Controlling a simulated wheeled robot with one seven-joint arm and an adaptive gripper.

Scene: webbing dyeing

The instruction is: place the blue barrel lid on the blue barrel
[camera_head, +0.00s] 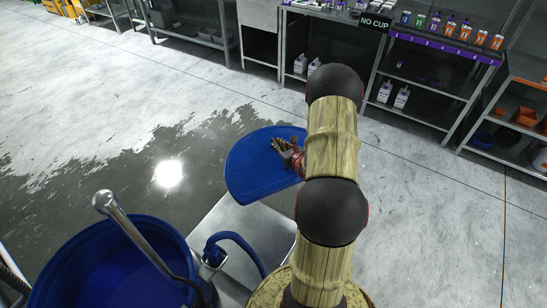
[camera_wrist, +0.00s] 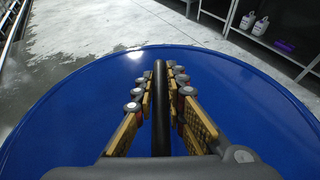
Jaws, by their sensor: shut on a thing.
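The blue barrel lid (camera_head: 245,175) is a round blue disc held out in front of my arm, above the floor and past the grey metal surface. My gripper (camera_head: 286,148) is over the lid. In the wrist view my gripper (camera_wrist: 160,95) is shut on the dark bar handle that runs along the middle of the lid (camera_wrist: 80,105). The open blue barrel (camera_head: 110,262) stands at the lower left in the head view, apart from the lid. My arm hides the lid's right edge.
A metal lever or pipe (camera_head: 135,235) rises over the barrel's right side. A blue hose (camera_head: 238,240) curves over the grey metal surface (camera_head: 265,222) beside it. Shelves with bottles (camera_head: 400,97) line the back. The wet floor between is clear.

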